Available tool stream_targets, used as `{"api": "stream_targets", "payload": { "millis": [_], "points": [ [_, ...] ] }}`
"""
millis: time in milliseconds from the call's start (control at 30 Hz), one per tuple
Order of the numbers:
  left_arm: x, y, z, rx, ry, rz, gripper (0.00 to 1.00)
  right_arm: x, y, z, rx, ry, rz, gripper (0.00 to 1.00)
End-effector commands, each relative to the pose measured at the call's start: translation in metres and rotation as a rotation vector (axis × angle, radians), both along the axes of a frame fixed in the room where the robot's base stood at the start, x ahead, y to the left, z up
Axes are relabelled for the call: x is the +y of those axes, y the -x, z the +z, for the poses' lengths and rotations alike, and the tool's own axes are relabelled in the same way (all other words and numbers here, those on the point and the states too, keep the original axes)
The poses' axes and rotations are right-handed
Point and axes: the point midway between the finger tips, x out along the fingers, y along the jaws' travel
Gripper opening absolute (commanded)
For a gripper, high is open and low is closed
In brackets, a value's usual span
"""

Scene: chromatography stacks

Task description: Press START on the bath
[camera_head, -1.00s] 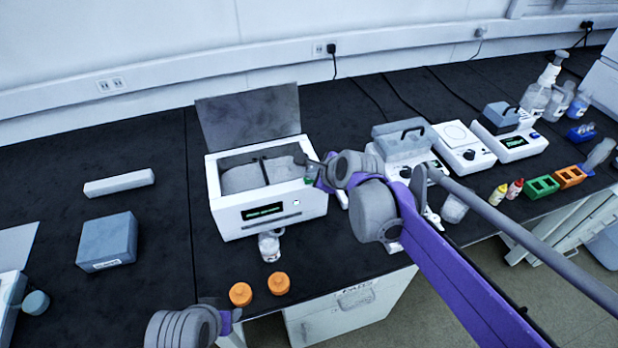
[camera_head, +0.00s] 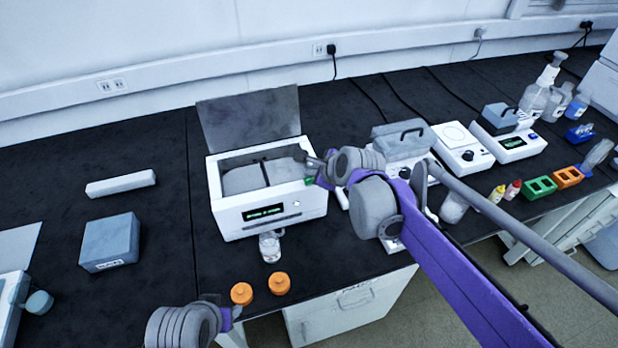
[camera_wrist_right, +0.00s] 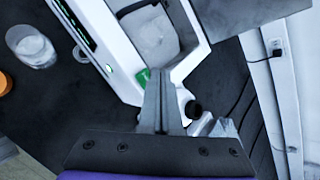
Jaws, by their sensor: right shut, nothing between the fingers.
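The bath (camera_head: 234,222) is a white box with its grey lid (camera_head: 250,118) raised and a lit green display (camera_head: 264,213) on its front. A small round button (camera_head: 296,203) sits right of the display. A green patch (camera_wrist_right: 143,76) shows at the bath's near rim in the right wrist view. My right gripper (camera_wrist_right: 158,74) is shut and empty, its tips overlapping the bath's edge beside the green patch; contact cannot be told. In the head view, my right gripper (camera_head: 308,162) is over the bath's right side. My left gripper (camera_head: 236,313) is at the bottom, its fingers unclear.
A glass beaker (camera_head: 270,246) stands before the bath, with two orange caps (camera_head: 242,293) nearer the bench edge. Right of the bath stand a grey-topped instrument (camera_head: 402,138) and other devices.

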Motion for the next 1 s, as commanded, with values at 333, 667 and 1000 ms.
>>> {"api": "stream_targets", "payload": {
  "millis": [333, 667, 1000],
  "points": [
    [0.0, -0.002, 0.014, -0.005, 0.0, 0.0, 0.5, 0.0, 0.0, 0.018, -0.001, 0.0, -0.001, 0.0],
    [0.0, -0.007, 0.039, -0.015, 0.0, 0.0, 0.5, 0.0, -0.001, 0.05, -0.001, 0.001, 0.0, 0.0],
    [0.0, -0.007, 0.039, -0.015, 0.0, 0.0, 0.5, 0.0, 0.0, 0.05, 0.0, 0.0, 0.0, 0.0]
  ]
}}
